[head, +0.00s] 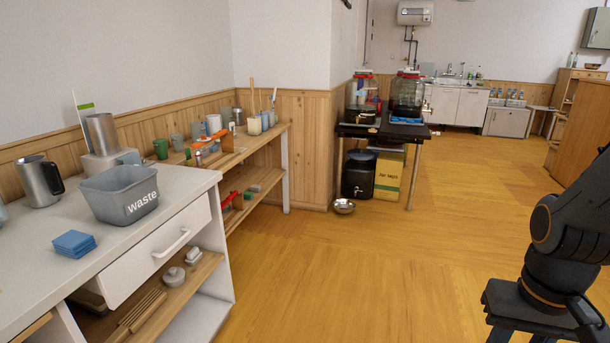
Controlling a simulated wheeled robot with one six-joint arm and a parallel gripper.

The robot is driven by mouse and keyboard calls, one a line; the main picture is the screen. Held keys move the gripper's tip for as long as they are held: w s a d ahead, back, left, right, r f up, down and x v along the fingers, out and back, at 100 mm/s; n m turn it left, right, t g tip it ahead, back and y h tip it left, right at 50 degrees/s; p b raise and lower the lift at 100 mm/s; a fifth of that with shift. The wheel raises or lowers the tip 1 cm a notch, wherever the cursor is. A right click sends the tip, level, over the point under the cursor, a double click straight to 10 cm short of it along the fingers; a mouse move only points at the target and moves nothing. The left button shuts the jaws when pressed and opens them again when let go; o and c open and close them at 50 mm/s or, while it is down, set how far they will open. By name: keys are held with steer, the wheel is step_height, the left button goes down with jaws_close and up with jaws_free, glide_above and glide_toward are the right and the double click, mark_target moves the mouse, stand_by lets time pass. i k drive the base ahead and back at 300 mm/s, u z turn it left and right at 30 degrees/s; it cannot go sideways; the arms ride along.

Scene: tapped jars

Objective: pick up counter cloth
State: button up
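A blue folded cloth (73,244) lies flat on the white counter (30,282) at the lower left, near the counter's front edge. It looks like a small stack of layers, and nothing covers it. Another flat blue thing (405,121) lies on the dark table by the glass jars; it is too small to tell if it is a cloth. Part of my dark arm shows at the right edge, far across the floor from the counter. My gripper is out of view.
A grey "waste" bin (120,195) stands right of the cloth, with a steel jug (40,182) behind. A wooden shelf unit (262,143) with cups adjoins the counter. A metal bowl (344,206) sits on the floor near the dark table (385,132). The middle floor is clear.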

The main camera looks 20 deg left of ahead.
mark_target(74, 244)
steer(key=u, duration=0.55)
steer(key=i, duration=1.05)
steer(key=u, duration=1.85)
steer(key=i, duration=0.85)
steer(key=u, duration=0.65)
